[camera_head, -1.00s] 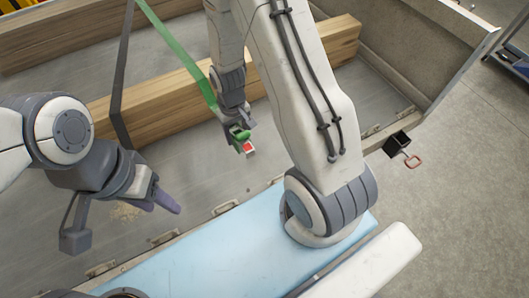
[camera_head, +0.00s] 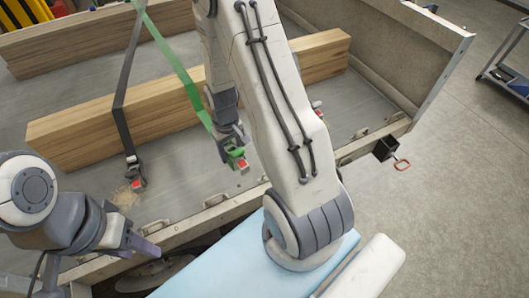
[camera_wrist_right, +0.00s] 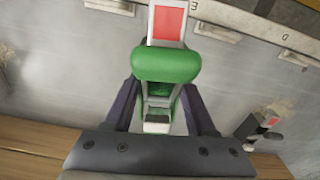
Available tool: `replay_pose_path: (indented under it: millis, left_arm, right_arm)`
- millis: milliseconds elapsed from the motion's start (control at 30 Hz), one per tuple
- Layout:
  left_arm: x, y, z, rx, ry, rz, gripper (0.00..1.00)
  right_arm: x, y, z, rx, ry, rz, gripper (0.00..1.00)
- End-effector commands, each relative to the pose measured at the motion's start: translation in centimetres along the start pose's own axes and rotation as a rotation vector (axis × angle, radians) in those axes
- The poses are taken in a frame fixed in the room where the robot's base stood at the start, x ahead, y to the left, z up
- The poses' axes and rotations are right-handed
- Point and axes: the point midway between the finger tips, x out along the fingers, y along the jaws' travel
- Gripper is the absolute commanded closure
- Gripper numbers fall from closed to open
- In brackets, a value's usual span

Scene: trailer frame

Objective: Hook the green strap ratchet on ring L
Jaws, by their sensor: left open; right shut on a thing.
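The green strap ratchet (camera_head: 236,157), with a red tab, hangs at the end of the green strap (camera_head: 183,75). My right gripper (camera_head: 229,143) is shut on it, above the trailer floor and short of the near rail. In the right wrist view the ratchet (camera_wrist_right: 166,64) sits between the fingers (camera_wrist_right: 160,105), its red tab pointing at the rail. Recessed ring fittings (camera_head: 217,199) line the rail and also show in the wrist view (camera_wrist_right: 215,32). My left gripper (camera_head: 146,247) is open and empty, low at the left.
A dark strap with a red-tabbed ratchet (camera_head: 137,180) lies over the wooden beam (camera_head: 150,125). The trailer's side wall (camera_head: 380,45) stands at the right. A black bracket with a red loop (camera_head: 402,165) sticks out at the trailer's corner.

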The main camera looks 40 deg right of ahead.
Motion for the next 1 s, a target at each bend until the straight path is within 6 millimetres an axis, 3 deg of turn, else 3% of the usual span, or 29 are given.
replay_pose_path:
  millis: [33,100,300,567,1000]
  left_arm:
    - [1.6,-0.1,0.1,0.0,0.0,0.0,0.5]
    - [2.5,-0.2,0.1,0.0,-0.001,0.0,0.5]
    - [3.7,-0.3,0.2,0.0,0.0,0.0,0.5]
    - [4.3,-0.3,0.2,0.0,0.0,0.0,0.5]
    - [7.3,-0.5,0.4,0.0,0.0,0.0,0.5]
  right_arm:
    - [1.4,2.3,0.1,0.038,0.001,0.0,1.0]
    - [2.1,4.8,0.3,0.072,0.002,0.001,1.0]
    - [3.1,9.5,1.4,0.128,0.001,0.001,1.0]
    - [3.6,10.2,1.7,0.136,0.0,0.0,1.0]
    - [7.0,10.3,1.8,0.138,-0.001,0.0,1.0]
